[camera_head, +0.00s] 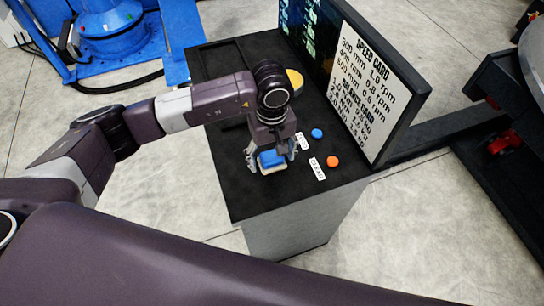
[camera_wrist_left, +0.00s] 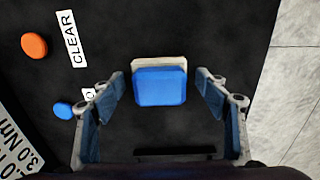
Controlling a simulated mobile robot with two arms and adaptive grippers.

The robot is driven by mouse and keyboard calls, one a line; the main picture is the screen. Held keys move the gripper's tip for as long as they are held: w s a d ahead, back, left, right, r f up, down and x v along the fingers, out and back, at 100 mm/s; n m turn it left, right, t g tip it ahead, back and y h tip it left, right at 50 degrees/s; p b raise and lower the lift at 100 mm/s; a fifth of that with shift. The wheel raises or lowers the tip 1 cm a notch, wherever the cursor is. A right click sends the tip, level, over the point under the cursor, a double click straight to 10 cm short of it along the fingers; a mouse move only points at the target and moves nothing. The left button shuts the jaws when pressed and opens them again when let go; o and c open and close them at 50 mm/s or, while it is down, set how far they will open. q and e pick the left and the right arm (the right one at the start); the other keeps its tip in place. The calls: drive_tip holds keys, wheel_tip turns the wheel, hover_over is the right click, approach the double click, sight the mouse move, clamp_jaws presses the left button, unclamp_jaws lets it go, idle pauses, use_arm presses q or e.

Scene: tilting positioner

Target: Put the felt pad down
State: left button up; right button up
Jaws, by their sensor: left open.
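The felt pad (camera_head: 271,158) is a blue block with a cream layer under it. It appears to rest on the black desk top (camera_head: 222,128), near the front edge. In the left wrist view the blue pad (camera_wrist_left: 160,88) sits centred, and its cream layer (camera_wrist_left: 158,62) shows along the far side. My left gripper (camera_head: 268,161) points down over the pad and is open. Its fingers stand on either side of the pad, with a visible gap to each side in the wrist view. My right gripper is not in view.
A blue button (camera_head: 317,133) and an orange button (camera_head: 332,161) with a CLEAR label (camera_head: 317,169) are right of the gripper. A panel with a speed card (camera_head: 370,80) stands behind them. A yellow domed thing (camera_head: 295,80) is partly hidden by my arm. The front desk corner is bare.

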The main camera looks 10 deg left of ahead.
sight(272, 156)
use_arm(q)
drive_tip(key=shift+r, duration=0.2)
wheel_tip(272, 156, up, 11)
drive_tip(key=shift+f+b, duration=0.2)
drive_tip(key=shift+b, duration=1)
drive_tip(key=shift+r, duration=0.65)
